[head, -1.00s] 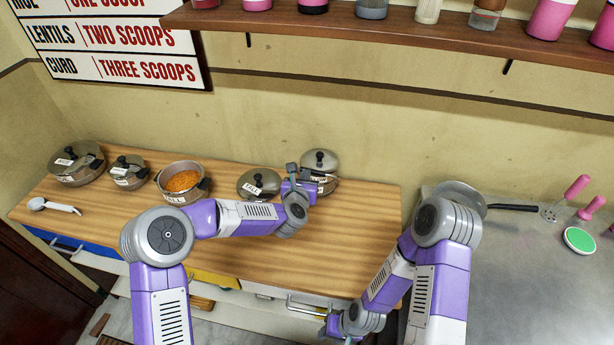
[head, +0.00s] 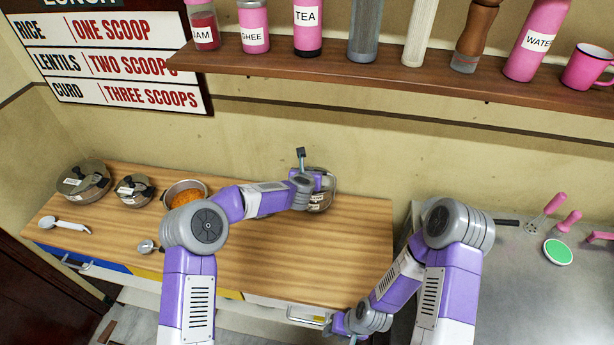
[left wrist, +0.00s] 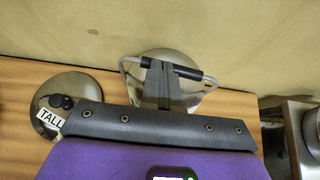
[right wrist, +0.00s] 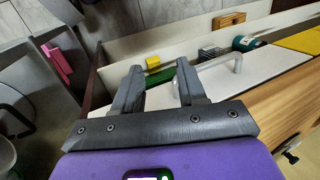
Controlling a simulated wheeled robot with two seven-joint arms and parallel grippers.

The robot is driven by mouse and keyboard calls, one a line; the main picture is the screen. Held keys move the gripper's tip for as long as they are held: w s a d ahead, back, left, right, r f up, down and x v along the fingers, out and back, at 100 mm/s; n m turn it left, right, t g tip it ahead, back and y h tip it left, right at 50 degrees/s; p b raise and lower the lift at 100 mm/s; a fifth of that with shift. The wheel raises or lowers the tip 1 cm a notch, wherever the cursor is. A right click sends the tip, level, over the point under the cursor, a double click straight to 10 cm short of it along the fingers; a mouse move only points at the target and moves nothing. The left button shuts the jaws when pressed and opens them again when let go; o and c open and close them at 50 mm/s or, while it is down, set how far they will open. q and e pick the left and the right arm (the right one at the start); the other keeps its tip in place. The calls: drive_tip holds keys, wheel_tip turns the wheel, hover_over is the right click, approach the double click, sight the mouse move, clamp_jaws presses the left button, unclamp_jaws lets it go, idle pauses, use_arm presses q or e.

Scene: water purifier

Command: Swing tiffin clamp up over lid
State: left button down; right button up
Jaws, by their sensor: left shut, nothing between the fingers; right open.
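The round steel tiffin (head: 318,203) stands at the back right of the wooden counter, mostly hidden behind my left gripper in the head view. The left wrist view shows its shiny lid (left wrist: 150,92) from above. A wire clamp with a dark grip (left wrist: 190,72) lies across the lid in that picture; whether it touches the lid I cannot tell. My left gripper (left wrist: 166,68) is shut and empty, its fingertips overlapping the grip; contact is unclear. My right gripper (right wrist: 160,75) is open and empty, low in front of the counter near a drawer.
A lidded pot labelled TALL (left wrist: 70,92) stands left of the tiffin. A pan of orange food (head: 186,188) and two lidded pots (head: 84,180) stand further left. A shelf of jars (head: 400,72) hangs above. A drawer handle (right wrist: 237,62) is near my right gripper.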

use_arm(q)
drive_tip(key=shift+w+d+r, duration=0.1)
drive_tip(key=shift+w+d, duration=0.05)
drive_tip(key=shift+w, duration=0.3)
drive_tip(key=shift+w+d+r, duration=0.1)
drive_tip(key=shift+w+d, duration=0.05)
drive_tip(key=shift+w, duration=0.25)
use_arm(e)
drive_tip(key=shift+w, duration=0.4)
